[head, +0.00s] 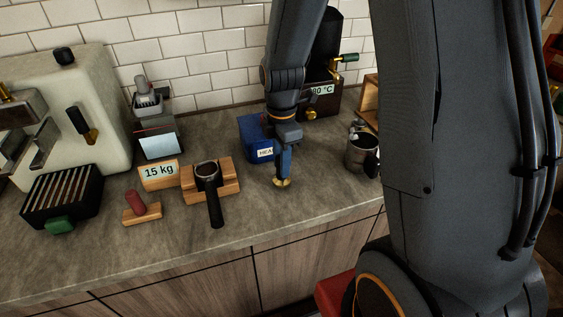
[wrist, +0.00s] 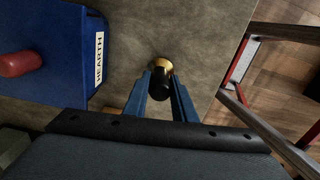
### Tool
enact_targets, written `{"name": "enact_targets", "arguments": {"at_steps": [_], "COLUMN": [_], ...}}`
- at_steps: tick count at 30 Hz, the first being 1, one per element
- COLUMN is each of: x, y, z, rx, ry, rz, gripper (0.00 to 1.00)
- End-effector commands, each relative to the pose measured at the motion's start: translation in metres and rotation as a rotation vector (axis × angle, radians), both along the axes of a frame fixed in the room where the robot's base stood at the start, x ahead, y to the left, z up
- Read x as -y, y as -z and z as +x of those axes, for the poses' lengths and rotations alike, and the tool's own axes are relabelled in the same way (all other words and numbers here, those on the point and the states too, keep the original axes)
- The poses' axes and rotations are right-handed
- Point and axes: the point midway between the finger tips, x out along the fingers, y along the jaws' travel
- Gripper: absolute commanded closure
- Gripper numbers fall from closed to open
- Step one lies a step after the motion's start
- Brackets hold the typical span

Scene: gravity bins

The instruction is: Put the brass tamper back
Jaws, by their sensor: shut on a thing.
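The brass tamper, with a round brass base and a dark handle, hangs base down below my gripper (head: 283,166) in the head view, where its base (head: 282,183) shows over the counter. In the wrist view the tamper (wrist: 161,66) sits between the two blue fingers of my gripper (wrist: 161,84), which are shut on its dark handle. I cannot tell whether the base touches the counter. A small wooden stand (head: 148,216) with a red upright piece (head: 135,201) is at the front left of the counter.
A blue box (head: 252,145) labelled HEARTH stands just behind my gripper. A metal jug (head: 358,152) is right. The counter's front edge (head: 300,226) is near.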

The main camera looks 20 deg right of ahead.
Motion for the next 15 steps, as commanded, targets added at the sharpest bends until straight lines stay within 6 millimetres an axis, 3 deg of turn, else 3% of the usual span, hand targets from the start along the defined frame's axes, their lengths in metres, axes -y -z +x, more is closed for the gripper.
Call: {"name": "enact_targets", "arguments": {"at_steps": [15], "x": [0.0000], "y": [0.0067], "z": [0.0004], "rx": [0.001], "ry": [0.000], "rz": [0.000], "gripper": [1.00]}}
